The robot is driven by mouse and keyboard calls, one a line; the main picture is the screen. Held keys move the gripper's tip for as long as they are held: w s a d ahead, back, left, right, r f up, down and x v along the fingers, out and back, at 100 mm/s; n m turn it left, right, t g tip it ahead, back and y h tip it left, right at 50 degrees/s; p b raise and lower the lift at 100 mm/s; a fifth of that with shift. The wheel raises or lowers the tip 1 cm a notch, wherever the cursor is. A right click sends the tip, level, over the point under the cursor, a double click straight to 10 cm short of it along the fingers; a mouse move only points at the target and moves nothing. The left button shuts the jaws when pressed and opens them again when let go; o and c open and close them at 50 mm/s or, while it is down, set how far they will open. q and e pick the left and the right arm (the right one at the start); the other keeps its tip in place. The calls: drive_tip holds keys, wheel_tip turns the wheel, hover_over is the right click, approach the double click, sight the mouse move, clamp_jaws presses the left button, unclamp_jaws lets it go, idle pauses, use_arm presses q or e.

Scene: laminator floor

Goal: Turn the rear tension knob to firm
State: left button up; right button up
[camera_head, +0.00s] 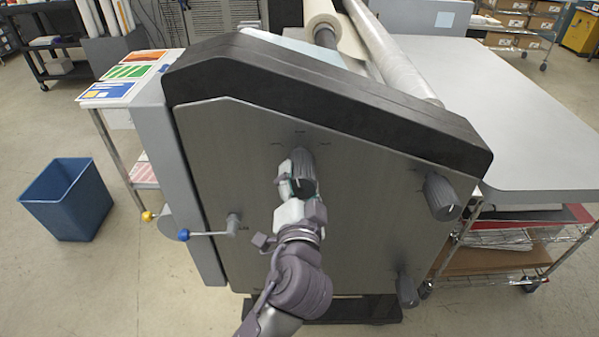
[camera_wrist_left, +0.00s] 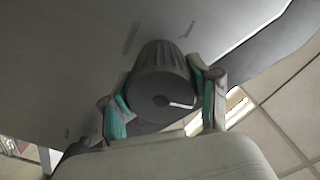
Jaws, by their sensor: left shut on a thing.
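A dark grey ribbed knob (camera_head: 303,163) sits on the grey side panel of the laminator, with small marks in an arc above it too small to read. My left gripper (camera_head: 298,180) is shut on this knob. In the left wrist view the knob (camera_wrist_left: 160,80) lies between the two teal-padded fingers of the gripper (camera_wrist_left: 164,103), and its end face carries a pale line. A second dark knob (camera_head: 441,197) is farther right on the panel, and a third (camera_head: 407,290) is lower right. No readable label shows which is the rear tension knob. My right gripper is not in view.
A blue bin (camera_head: 68,200) stands on the floor at left. A grey table (camera_head: 500,110) and a wire cart (camera_head: 525,257) are at right.

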use_arm(q)
drive_tip(key=shift+r+m+p, duration=0.15)
drive_tip(key=shift+m+p, duration=0.55)
drive_tip(key=shift+m, duration=0.5)
drive_tip(key=o, duration=1.2)
drive_tip(key=shift+c, duration=0.2)
drive_tip(key=s, duration=1.2)
drive_tip(key=shift+w+f, duration=0.1)
drive_tip(key=shift+f, duration=0.1)
